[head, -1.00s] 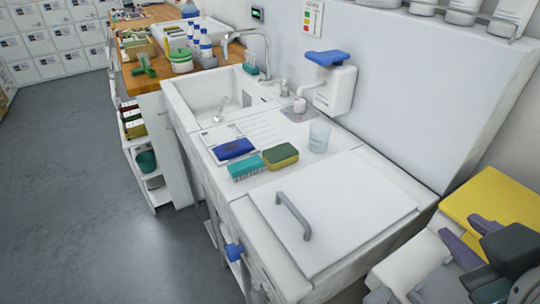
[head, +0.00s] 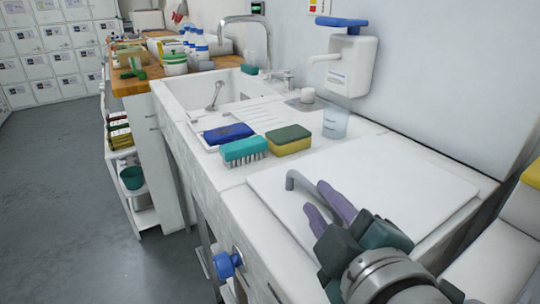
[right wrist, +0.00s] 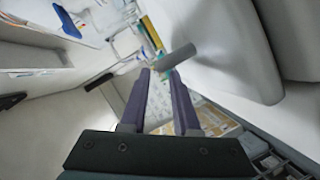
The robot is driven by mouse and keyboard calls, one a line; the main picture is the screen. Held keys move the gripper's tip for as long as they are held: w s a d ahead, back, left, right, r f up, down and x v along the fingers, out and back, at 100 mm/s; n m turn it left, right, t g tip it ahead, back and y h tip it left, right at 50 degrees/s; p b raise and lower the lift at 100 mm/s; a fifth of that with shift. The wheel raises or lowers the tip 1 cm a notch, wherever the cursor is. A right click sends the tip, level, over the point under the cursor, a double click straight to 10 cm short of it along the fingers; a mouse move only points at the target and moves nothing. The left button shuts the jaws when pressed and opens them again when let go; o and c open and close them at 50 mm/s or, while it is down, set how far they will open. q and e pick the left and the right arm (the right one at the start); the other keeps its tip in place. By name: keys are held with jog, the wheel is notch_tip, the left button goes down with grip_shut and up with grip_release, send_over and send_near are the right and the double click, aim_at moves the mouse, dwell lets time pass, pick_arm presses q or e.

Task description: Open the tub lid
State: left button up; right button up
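The tub lid (head: 400,178) is a flat white panel lying closed on the counter to the right of the sink. Its grey bar handle (head: 300,181) stands up near the lid's left edge, and part of it is hidden behind my fingers. My right gripper (head: 317,198) is over the lid beside the handle, its two purple fingers apart with nothing between them in the head view. In the right wrist view the fingers are apart too, with a grey bar (right wrist: 178,57), seemingly the handle, just beyond the tips. My left gripper is not in view.
A soap dispenser (head: 350,65) hangs on the wall. A blue knob (head: 227,264) is on the front.

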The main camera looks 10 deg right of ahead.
aim_at(313, 193)
jog(key=x, duration=0.5)
jog(key=shift+w+b, duration=0.25)
jog(key=shift+b, duration=0.05)
jog(key=shift+f, duration=0.1)
grip_shut()
dwell(1.0)
